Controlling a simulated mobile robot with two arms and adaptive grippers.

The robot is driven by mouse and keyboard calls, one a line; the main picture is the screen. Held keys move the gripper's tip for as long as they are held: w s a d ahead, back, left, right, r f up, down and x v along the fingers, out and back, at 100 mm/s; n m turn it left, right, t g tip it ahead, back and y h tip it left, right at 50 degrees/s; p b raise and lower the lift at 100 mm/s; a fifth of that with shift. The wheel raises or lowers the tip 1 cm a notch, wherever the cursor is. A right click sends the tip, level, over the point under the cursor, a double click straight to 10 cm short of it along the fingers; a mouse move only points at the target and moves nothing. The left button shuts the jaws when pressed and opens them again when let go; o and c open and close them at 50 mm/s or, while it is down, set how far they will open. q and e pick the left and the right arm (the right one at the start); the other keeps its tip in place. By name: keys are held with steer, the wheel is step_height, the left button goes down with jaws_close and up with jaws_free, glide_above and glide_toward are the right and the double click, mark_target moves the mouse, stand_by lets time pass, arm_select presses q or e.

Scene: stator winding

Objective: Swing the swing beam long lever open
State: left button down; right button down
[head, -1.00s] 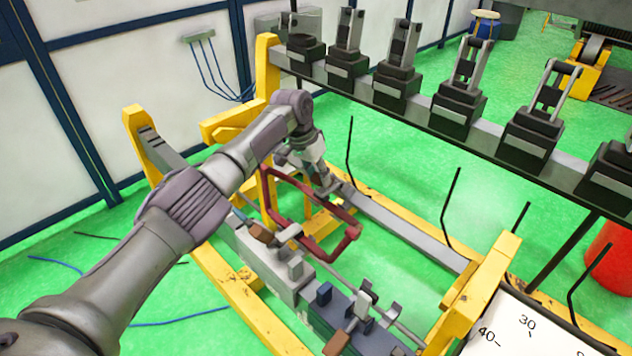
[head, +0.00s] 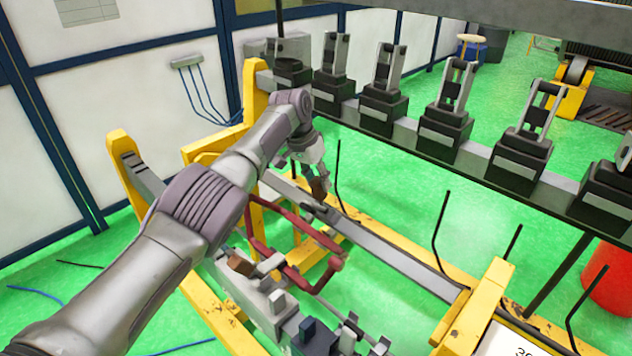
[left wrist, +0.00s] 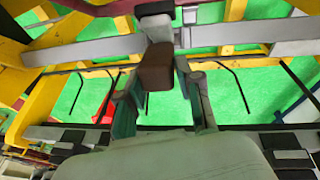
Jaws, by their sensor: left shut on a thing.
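The swing beam long lever seems to be the piece with a brown block-shaped grip (left wrist: 156,68) and a dark and light grey part above it. My left gripper (left wrist: 160,98) is shut on the brown grip, with one finger on each side. In the head view my left gripper (head: 316,184) is above the long grey rail, behind the red frame. The brown grip shows small below its fingers there, and the lever's pivot end cannot be made out. My right gripper is not in view.
A red frame (head: 291,270) stands close in front of my left gripper. A grey rail (head: 385,248) runs between yellow stands (head: 478,312). Several black fixtures (head: 440,125) line a beam behind. A red barrel (head: 612,280) stands at the right. Green floor shows between the parts.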

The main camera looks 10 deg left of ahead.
arm_select(q)
steer(key=shift+d, duration=0.35)
steer(key=c, duration=1.2)
jaws_free()
steer(key=shift+o, duration=1.4)
steer(key=shift+w+d, duration=0.1)
steer(key=shift+w, duration=0.05)
steer(key=shift+o, duration=0.7)
steer(key=shift+w+d+f, duration=0.2)
steer(key=shift+w+f, duration=0.05)
steer(key=shift+w, duration=0.05)
steer(key=shift+s+a+r, duration=0.2)
steer(key=shift+a+r, duration=0.1)
steer(key=shift+a, duration=0.05)
steer(key=shift+a+r, duration=0.1)
steer(key=shift+r, duration=0.3)
steer(key=v, duration=1)
steer(key=shift+r, duration=0.3)
